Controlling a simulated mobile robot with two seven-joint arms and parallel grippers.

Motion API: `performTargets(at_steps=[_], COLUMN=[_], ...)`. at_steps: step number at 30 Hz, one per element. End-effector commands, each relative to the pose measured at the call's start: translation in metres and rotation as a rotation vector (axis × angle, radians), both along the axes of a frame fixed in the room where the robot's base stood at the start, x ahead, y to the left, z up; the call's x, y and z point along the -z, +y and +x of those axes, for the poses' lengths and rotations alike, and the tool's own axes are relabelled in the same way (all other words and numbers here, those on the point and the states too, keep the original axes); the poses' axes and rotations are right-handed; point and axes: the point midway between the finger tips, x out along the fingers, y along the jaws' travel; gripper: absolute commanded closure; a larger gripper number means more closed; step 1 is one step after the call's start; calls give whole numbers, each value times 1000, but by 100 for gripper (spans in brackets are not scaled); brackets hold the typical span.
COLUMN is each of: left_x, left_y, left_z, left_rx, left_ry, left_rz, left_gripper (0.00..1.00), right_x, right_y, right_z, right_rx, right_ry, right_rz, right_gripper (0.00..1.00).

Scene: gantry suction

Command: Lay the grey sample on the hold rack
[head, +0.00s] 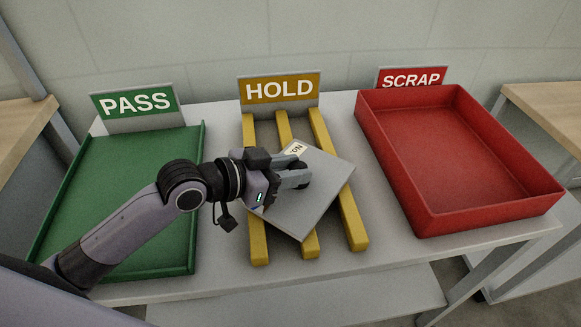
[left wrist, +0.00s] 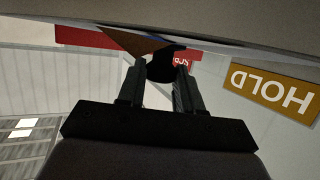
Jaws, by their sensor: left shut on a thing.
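The grey sample (head: 310,205) is a flat square plate with a white label, turned diagonally over the hold rack. The hold rack (head: 346,215) is a set of yellow bars below the HOLD sign. My left gripper (head: 299,178) is over the plate and shut on its dark knob, which shows between the fingers in the left wrist view (left wrist: 162,66). The plate covers the middle of the bars; I cannot tell whether it touches them. My right gripper is not in view.
A green PASS tray (head: 120,185) stands at left and a deep red SCRAP bin (head: 470,214) at right. The HOLD sign (head: 280,88) stands behind the bars. White table (head: 385,215) shows between rack and bin.

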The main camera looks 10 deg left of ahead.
Motion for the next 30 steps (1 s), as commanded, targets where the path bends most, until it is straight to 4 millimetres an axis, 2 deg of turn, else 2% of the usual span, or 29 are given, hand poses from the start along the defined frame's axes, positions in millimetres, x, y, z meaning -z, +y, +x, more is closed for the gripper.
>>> performTargets(at_steps=[1,3,16,30], left_x=[1,1,-4,-28], left_y=[0,0,5,54], left_z=[0,0,-4,-53], left_rx=[0,0,-1,-1], left_ry=[1,1,2,2], left_rz=[1,1,2,5], left_gripper=[55,40,40,40], right_x=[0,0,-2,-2], right_y=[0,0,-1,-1], right_z=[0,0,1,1], right_rx=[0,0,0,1], right_ry=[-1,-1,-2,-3], right_rz=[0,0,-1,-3], right_gripper=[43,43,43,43])
